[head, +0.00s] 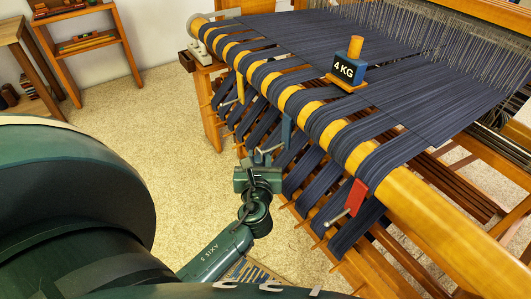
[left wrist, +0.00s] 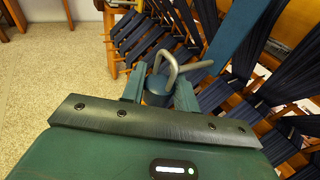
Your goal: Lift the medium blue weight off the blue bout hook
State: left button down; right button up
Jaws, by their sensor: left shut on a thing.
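The blue bout hook (head: 286,131) hangs at the front of the loom; its blue plate (left wrist: 238,32) and grey rod also show in the left wrist view. My left gripper (head: 262,160) is just below and left of the hook. In the left wrist view its fingers (left wrist: 159,92) are shut on the blue weight (left wrist: 156,87), which has a grey metal loop on top. The loop is close to the rod; I cannot tell whether it is still around it. In the head view the gripper mostly hides the weight. My right gripper is not in view.
A blue block marked 4 KG (head: 347,68) stands on the dark cloth (head: 420,85). A red hook (head: 352,199) hangs to the right and a yellow one (head: 240,88) to the left. The wooden front beam (head: 345,140) is above my gripper. Floor is clear at left.

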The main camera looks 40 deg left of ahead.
pick_arm(q)
jog(key=s, duration=0.1)
jog(key=s+a, duration=0.1)
jog(key=shift+s+p, duration=0.35)
dwell(0.6)
